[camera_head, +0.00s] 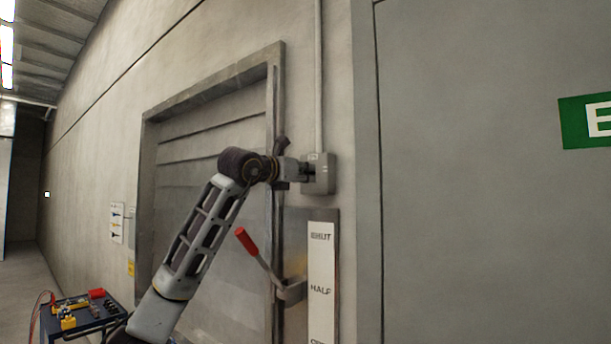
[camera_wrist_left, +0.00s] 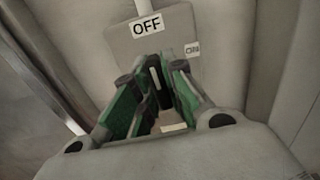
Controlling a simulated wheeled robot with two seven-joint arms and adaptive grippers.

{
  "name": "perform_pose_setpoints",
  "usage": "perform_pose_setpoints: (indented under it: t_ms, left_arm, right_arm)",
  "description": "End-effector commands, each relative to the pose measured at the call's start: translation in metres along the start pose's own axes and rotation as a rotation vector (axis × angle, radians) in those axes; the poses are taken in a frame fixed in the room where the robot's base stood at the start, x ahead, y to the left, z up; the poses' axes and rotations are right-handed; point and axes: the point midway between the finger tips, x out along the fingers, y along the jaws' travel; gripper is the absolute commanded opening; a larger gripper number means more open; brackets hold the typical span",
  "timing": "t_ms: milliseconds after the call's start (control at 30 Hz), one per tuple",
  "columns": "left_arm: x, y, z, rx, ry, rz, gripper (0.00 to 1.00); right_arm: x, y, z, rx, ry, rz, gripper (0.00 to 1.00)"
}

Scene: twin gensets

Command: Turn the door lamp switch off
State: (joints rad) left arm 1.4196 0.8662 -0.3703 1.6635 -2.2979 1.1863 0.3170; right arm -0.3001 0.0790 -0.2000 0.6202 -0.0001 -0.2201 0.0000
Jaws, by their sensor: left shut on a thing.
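The door lamp switch is a grey box (camera_head: 322,174) on the wall beside the shuttered opening, below a vertical conduit. In the left wrist view its grey face (camera_wrist_left: 180,25) carries an OFF label (camera_wrist_left: 146,25) at the top and a smaller label (camera_wrist_left: 192,48) at the right. My left gripper (camera_head: 303,171) is at the box's left side. In the left wrist view its green-sided fingers (camera_wrist_left: 158,78) are shut on a dark switch knob (camera_wrist_left: 155,72) with a pale stripe, which points roughly up toward OFF. The fingers hide part of the knob. My right gripper is not in view.
A red-handled lever (camera_head: 247,241) sticks out below my left arm, beside a SHUT/HALF plate (camera_head: 321,275). A blue cart (camera_head: 85,322) with small items stands at lower left. A grey door (camera_head: 480,200) with a green sign (camera_head: 590,121) fills the right.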

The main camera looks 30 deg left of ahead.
Motion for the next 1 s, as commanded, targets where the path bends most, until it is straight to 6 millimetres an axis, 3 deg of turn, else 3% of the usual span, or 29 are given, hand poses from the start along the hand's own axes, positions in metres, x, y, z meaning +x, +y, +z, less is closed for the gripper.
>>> perform_pose_setpoints:
  t_ms: [233,267,400,1000]
  left_arm:
    - [0.001,-0.001,-0.002,-0.002,0.005,-0.002,0.00]
    - [0.001,-0.001,-0.002,-0.002,0.005,-0.002,0.17]
    - [0.001,0.000,-0.001,-0.001,0.004,-0.001,0.34]
    - [-0.011,0.001,0.000,0.000,0.000,0.001,0.35]
  right_arm:
    - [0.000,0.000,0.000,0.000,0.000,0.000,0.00]
    - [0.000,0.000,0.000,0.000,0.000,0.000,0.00]
    - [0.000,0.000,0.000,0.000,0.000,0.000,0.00]
    - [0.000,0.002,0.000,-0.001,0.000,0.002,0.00]
